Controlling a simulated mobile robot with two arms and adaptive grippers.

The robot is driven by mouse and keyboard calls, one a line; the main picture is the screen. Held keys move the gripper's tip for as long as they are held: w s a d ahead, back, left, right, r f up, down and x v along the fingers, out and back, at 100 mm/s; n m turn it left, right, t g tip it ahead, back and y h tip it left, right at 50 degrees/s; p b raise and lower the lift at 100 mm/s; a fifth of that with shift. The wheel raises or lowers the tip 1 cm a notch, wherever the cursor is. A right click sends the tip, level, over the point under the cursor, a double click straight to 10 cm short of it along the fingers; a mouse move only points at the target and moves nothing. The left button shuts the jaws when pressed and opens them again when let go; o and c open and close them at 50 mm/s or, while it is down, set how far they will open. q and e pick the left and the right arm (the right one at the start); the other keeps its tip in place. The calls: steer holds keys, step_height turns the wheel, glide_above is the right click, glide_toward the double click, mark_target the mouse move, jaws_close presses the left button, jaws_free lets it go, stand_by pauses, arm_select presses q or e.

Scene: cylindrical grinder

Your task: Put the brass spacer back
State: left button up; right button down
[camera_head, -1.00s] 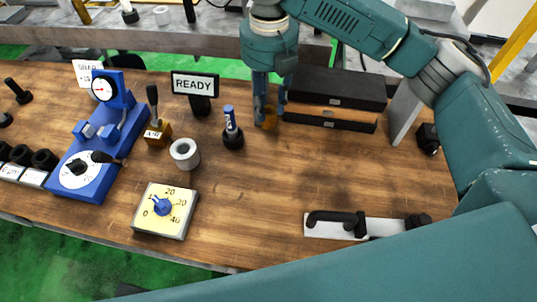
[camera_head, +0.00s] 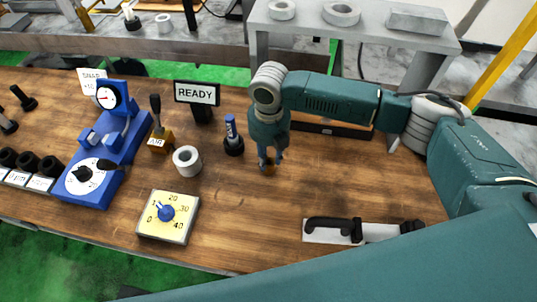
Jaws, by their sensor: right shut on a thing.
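My right gripper (camera_head: 269,165) points straight down over the middle of the wooden table. It is shut on the brass spacer (camera_head: 268,172), a small golden-brown piece that shows between the fingertips, mostly hidden by them. It is low over the table; I cannot tell whether the spacer touches the wood. My left gripper is not in view.
A dial box (camera_head: 167,215) is nearer, and a blue gauge stand (camera_head: 92,180) is farther left. A plate with black handles (camera_head: 360,230) lies front right. Between them the wood is clear.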

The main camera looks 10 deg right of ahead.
steer(key=shift+f, duration=0.15)
steer(key=c, duration=1.3)
jaws_free()
steer(key=shift+c, duration=0.2)
step_height(320, 180, up, 12)
steer(key=b, duration=0.2)
steer(key=shift+b, duration=0.4)
